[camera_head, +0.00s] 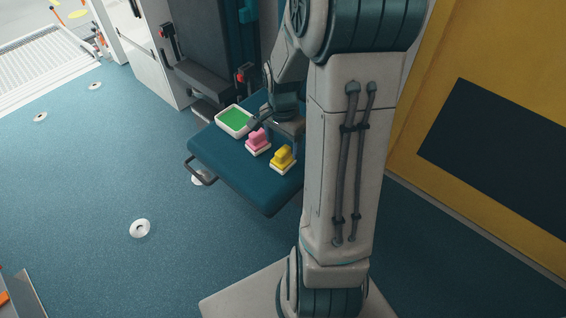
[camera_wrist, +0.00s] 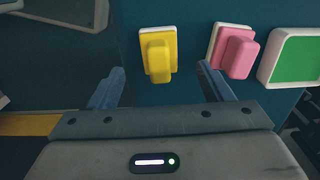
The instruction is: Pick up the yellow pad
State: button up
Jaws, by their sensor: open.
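The yellow pad (camera_head: 281,156) has a white base and a raised yellow grip. It sits on the teal seat (camera_head: 228,165), close to the seat's right side in the head view. In the wrist view the yellow pad (camera_wrist: 157,55) lies ahead of my gripper (camera_wrist: 162,85), between the lines of its two fingers. My gripper is open and empty, and nothing touches the pad that I can see. In the head view my gripper (camera_head: 278,125) is over the seat, partly hidden behind my arm.
A pink pad (camera_head: 258,141) on a white base sits beside the yellow one; it also shows in the wrist view (camera_wrist: 236,53). A white tray with a green inside (camera_head: 233,120) stands beyond it. The seat's upright back (camera_head: 210,45) rises behind. A yellow wall panel (camera_head: 480,70) stands at the right.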

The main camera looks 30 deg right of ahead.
aim_at(283, 150)
notch_tip(283, 150, down, 6)
jog(key=b, duration=0.3)
jog(key=shift+f, duration=0.25)
jog(key=shift+r, duration=0.1)
jog(key=c, duration=1.1)
